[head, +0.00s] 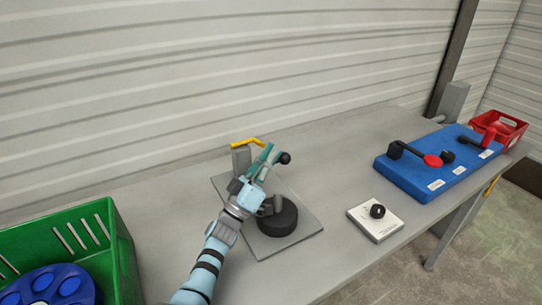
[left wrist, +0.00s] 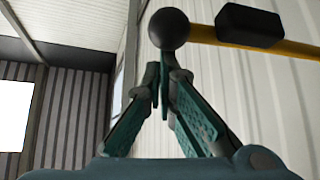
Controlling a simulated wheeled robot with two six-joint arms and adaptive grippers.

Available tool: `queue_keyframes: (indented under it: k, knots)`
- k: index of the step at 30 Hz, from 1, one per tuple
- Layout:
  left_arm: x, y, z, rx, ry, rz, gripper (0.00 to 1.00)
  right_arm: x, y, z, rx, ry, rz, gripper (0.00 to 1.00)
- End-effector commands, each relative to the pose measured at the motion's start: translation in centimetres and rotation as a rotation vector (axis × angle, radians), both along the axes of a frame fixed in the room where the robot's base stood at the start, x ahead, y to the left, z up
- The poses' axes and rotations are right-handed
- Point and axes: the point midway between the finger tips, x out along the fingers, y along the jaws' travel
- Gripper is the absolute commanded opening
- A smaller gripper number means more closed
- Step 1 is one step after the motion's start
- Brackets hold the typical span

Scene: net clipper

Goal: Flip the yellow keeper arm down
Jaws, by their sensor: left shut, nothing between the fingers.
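The yellow keeper arm (head: 247,142) sits raised at the top of a grey post (head: 241,160) on the grey base plate (head: 290,247). Its black ball end (head: 284,158) shows just right of my left gripper (head: 268,155), which hides part of the arm. In the left wrist view the yellow bar (left wrist: 299,48) carries a black block (left wrist: 249,27) and ends in the black ball (left wrist: 169,28). My left gripper is shut and empty, its tips (left wrist: 163,78) below the ball in that picture. I cannot tell whether they touch. My right gripper is not in view.
A black round part (head: 278,219) stands on the plate under my left wrist. A green crate (head: 123,250) with a blue wheel is at left. A white box (head: 364,222) with a black knob, a blue panel (head: 405,180) and a red tray (head: 513,128) are to the right.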

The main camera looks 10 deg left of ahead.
Motion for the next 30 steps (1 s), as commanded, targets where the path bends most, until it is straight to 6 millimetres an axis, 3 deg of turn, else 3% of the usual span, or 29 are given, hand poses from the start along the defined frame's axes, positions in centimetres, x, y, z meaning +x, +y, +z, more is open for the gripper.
queue_keyframes:
  k: [8,21,30]
  knots:
    - [0.0,0.0,1.2,0.0,-0.002,0.0,0.0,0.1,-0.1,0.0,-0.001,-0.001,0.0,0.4]
    - [0.0,0.0,9.2,0.001,-0.001,0.0,0.0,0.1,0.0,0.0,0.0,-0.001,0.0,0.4]
    - [0.0,0.0,10.0,0.0,0.001,0.001,0.0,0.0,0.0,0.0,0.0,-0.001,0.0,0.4]
